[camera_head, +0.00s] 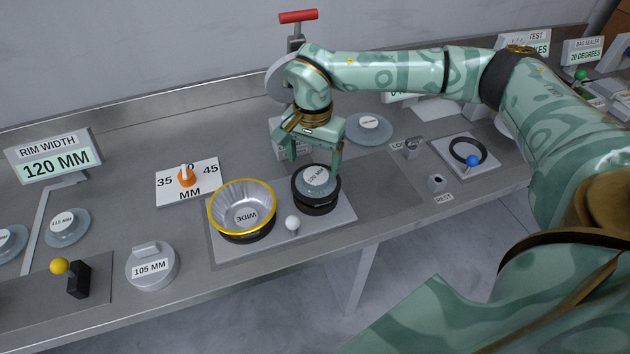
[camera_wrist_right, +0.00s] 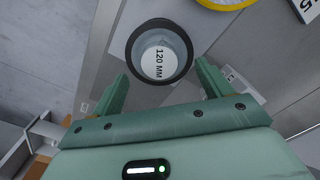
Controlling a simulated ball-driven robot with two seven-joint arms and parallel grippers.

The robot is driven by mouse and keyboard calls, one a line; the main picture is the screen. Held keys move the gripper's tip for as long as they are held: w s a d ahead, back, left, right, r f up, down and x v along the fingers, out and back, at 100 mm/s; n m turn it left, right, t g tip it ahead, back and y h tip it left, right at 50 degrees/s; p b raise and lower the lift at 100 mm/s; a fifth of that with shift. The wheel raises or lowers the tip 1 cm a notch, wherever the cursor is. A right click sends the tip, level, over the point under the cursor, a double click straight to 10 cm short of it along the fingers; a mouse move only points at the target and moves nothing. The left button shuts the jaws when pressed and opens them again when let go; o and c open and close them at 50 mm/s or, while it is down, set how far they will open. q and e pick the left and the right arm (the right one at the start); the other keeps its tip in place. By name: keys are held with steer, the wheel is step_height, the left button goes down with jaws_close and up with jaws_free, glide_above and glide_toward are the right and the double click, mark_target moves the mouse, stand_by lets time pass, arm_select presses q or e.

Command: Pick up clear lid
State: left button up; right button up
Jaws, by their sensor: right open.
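A clear lid labelled 120 MM (camera_head: 316,180) sits in a black ring holder (camera_head: 318,209) on a grey plate. In the right wrist view the lid (camera_wrist_right: 157,62) lies ahead of the fingertips, roughly centred between them. My right gripper (camera_head: 312,160) is open and empty, just above and a little behind the lid; I see no contact. Its two fingers also show in the right wrist view (camera_wrist_right: 163,85). My left gripper is in neither view.
A yellow-rimmed bowl marked WIDE (camera_head: 243,208) stands left of the holder, with a white ball knob (camera_head: 292,223) in front. Other clear lids lie at the back (camera_head: 368,127) and left (camera_head: 68,226). A grey 105 MM piece (camera_head: 152,266) stands front left.

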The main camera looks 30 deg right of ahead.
mark_target(316, 175)
steer(key=f, duration=0.3)
steer(key=f+b, duration=0.1)
steer(key=f, duration=0.1)
steer(key=shift+w+d+f, duration=0.1)
steer(key=shift+d, duration=0.3)
steer(key=c, duration=1.1)
steer(key=shift+o, duration=0.2)
